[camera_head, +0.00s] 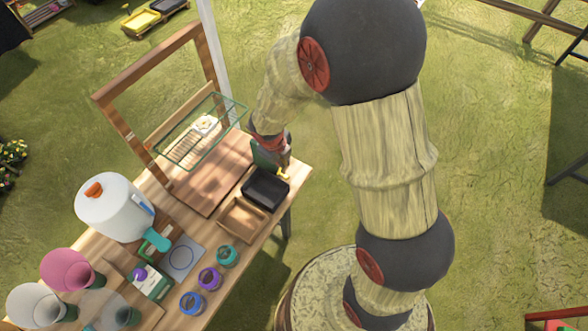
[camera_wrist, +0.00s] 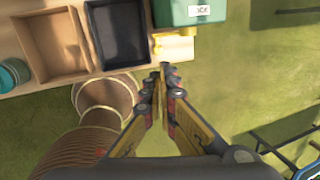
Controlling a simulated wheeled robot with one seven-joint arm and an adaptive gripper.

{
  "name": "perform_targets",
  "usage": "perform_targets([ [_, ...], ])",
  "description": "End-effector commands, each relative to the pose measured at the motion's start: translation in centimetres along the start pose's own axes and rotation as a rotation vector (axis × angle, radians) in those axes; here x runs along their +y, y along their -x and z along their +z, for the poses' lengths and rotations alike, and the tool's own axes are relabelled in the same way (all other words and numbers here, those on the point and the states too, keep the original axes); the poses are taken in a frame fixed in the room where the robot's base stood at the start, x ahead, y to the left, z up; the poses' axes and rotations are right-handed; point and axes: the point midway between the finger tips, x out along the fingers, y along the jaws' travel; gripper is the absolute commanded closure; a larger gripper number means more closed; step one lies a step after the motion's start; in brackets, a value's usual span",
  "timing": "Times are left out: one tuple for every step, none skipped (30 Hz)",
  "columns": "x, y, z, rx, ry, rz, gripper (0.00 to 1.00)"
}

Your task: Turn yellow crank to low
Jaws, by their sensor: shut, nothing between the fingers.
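The yellow crank (camera_wrist: 176,48) sticks out from the front of a green box (camera_wrist: 190,12) at the table edge, in the wrist view. In the head view only a small yellow bit of the crank (camera_head: 285,173) shows, beside the green box (camera_head: 264,157), which my arm partly covers. My gripper (camera_wrist: 163,70) is shut and empty. Its fingertips lie just below the crank in the wrist view; I cannot tell whether they touch it. The crank's setting marks are not readable.
A black tray (camera_head: 265,188) and a wooden tray (camera_head: 243,219) stand beside the green box on the wooden table. A wire rack (camera_head: 203,130), a white dispenser (camera_head: 115,208) and several small jars stand farther along. Grass lies open beyond the table edge.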

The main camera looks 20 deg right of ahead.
Motion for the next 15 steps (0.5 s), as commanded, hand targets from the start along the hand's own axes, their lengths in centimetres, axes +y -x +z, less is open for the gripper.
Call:
perform_targets([
  [0.0,0.0,0.1,-0.002,0.035,0.000,1.00],
  [0.0,0.0,0.1,-0.002,0.053,0.000,1.00],
  [0.0,-0.1,0.1,-0.002,0.069,0.000,1.00],
  [0.0,-0.2,0.0,-0.002,0.078,0.000,1.00],
  [0.0,-0.4,0.0,-0.001,0.083,0.000,1.00],
  [0.0,-0.7,0.0,-0.001,0.085,0.000,1.00],
  [0.0,-1.0,0.0,0.000,0.086,0.000,1.00],
  [0.0,-1.4,0.0,0.000,0.086,0.000,1.00],
  [0.0,-2.0,0.0,0.000,0.086,0.000,1.00],
  [0.1,-2.5,0.0,0.000,0.085,0.000,1.00],
  [0.1,-3.0,0.0,0.000,0.084,0.001,1.00],
  [0.1,-3.8,-0.1,0.001,0.084,0.001,1.00],
  [0.1,-4.5,-0.1,0.001,0.085,0.000,1.00],
  [0.1,-5.1,-0.1,0.001,0.085,0.000,1.00],
  [0.1,-5.9,-0.1,0.000,0.083,0.001,1.00],
])
